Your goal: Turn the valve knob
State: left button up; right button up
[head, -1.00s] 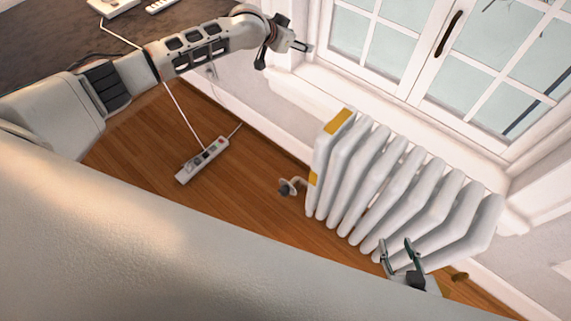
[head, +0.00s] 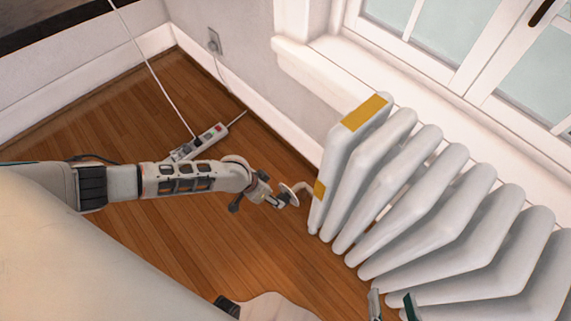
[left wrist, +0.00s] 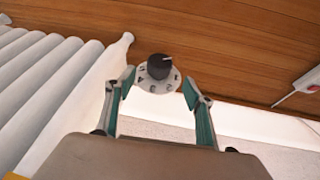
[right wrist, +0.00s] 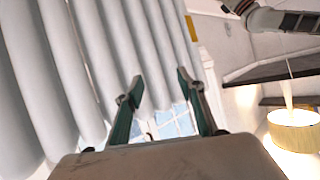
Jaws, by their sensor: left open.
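The valve knob (left wrist: 159,67) shows in the left wrist view as a black round cap with a white pointer line, on a white dial with dark markings. My left gripper (left wrist: 159,86) is open, with one teal finger on each side of the dial in the picture; I cannot tell whether they touch it. In the head view the left gripper (head: 282,198) is at the valve (head: 304,186), beside the radiator's left end, and partly hides it. My right gripper (right wrist: 158,90) is open and empty. Its fingertips (head: 392,304) show at the head view's bottom edge, in front of the radiator.
The white radiator (head: 430,205) stands under the window (head: 440,45), with yellow patches at its left end. A power strip (head: 200,142) with a cable lies on the wooden floor behind my left arm. The right wrist view shows a lamp shade (right wrist: 295,132).

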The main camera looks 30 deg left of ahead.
aim_at(284, 199)
pick_arm(q)
jog(key=b+x, duration=0.4)
jog(key=x, duration=0.3)
jog(key=shift+f, duration=0.4)
jog(key=shift+w+d+r, duration=0.1)
jog(key=shift+w, duration=0.1)
pick_arm(e)
jog(key=a+m, duration=0.1)
jog(key=s+a+m, duration=0.1)
jog(key=a+m, duration=0.1)
jog(key=s+a+f+m+y, duration=0.1)
jog(key=a+m, duration=0.1)
jog(key=shift+a, duration=0.1)
pick_arm(q)
jog(key=shift+c, duration=0.3)
jog(key=c, duration=1)
pick_arm(e)
jog(key=shift+w+r, duration=0.1)
